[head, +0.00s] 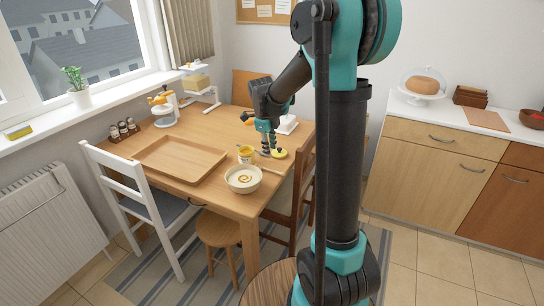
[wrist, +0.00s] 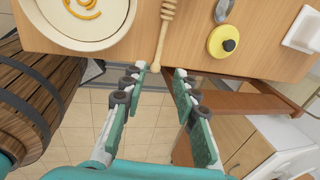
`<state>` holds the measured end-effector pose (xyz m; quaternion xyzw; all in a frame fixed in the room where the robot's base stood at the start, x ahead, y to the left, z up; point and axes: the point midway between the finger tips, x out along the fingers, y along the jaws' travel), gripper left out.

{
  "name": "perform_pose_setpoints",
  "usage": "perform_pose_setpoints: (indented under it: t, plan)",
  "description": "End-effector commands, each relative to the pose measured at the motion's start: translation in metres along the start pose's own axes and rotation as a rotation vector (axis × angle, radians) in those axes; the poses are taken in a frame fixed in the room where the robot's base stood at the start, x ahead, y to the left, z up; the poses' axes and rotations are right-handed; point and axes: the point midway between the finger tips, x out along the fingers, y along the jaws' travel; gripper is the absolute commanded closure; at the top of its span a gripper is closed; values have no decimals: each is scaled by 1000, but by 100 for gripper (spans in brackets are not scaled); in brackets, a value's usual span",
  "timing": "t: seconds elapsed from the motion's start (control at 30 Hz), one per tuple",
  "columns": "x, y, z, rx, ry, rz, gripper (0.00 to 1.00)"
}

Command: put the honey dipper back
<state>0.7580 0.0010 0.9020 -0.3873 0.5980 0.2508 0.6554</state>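The wooden honey dipper (wrist: 162,40) lies on the table beside the bowl, its ridged head toward the top of the wrist view. Its handle end points at the gap between my fingertips. In the head view the dipper (head: 271,170) is a thin stick right of the bowl. My gripper (wrist: 160,71) is open and empty, its fingers either side of the handle end's line; the height gap is unclear.
A white bowl (head: 243,180) with a honey swirl stands near the table's front edge. A black-knobbed yellow lid (wrist: 222,41) lies right of the dipper. A wooden tray (head: 180,160) fills the table's left. A chair (head: 303,185) and a barrel (wrist: 30,95) are close by.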

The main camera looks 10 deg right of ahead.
Motion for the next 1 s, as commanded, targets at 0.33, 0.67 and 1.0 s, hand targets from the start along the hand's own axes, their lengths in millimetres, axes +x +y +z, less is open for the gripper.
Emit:
perform_pose_setpoints:
  t: [0.33,0.67,1.0]
  plan:
    - [-6,39,-49,-458,-48,-24,70]
    - [4,112,-122,-1245,-93,-123,70]
    - [26,186,-179,-1960,-60,-263,70]
